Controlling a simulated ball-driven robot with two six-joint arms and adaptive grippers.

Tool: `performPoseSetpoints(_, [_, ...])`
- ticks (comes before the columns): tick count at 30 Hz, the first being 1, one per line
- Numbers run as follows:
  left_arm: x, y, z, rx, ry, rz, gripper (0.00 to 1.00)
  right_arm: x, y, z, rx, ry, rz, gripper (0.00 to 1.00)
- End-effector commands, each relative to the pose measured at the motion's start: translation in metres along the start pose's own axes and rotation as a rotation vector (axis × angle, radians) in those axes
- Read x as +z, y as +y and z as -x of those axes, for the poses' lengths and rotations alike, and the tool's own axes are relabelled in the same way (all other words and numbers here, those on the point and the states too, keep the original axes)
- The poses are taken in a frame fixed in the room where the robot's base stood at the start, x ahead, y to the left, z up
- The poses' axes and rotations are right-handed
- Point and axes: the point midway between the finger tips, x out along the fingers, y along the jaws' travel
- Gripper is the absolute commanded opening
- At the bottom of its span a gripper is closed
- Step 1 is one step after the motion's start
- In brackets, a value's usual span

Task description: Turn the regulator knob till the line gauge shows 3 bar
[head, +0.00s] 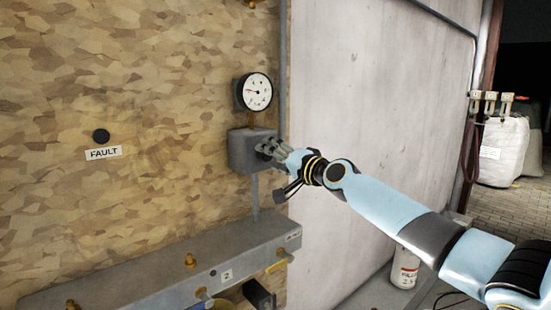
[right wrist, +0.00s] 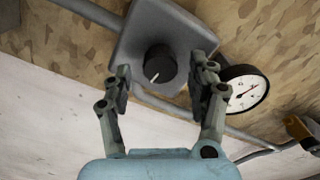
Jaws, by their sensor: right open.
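The round white line gauge (head: 257,92) with a black rim is on the chipboard wall above the grey regulator box (head: 241,152). Its needle points to the left side of the dial in the head view; the numbers are too small to read. The gauge also shows in the right wrist view (right wrist: 244,91). The black regulator knob (right wrist: 159,63), with a white mark, sits on the box's front. My right gripper (head: 266,150) is at the box; in the right wrist view its open fingers (right wrist: 162,84) are on either side of the knob, apart from it. My left gripper is not in view.
A grey manifold (head: 150,272) with brass fittings runs along the wall below. A FAULT label (head: 103,153) is under a dark round button (head: 101,136) at left. A pale wall panel (head: 370,110) stands to the right, with a white canister (head: 405,268) near its foot.

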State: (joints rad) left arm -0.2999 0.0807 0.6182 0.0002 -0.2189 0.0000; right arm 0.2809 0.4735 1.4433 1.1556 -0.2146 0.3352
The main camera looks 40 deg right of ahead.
Motion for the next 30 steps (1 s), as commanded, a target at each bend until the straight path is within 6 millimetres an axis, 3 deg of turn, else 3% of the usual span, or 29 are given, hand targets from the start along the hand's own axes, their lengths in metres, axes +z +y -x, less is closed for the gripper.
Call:
performPoseSetpoints(15, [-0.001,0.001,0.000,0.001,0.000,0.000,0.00,-0.001,0.002,0.064,0.003,0.000,0.005,0.59])
performPoseSetpoints(30, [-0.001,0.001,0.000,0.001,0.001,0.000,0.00,0.000,0.001,0.075,0.000,0.000,0.000,0.59])
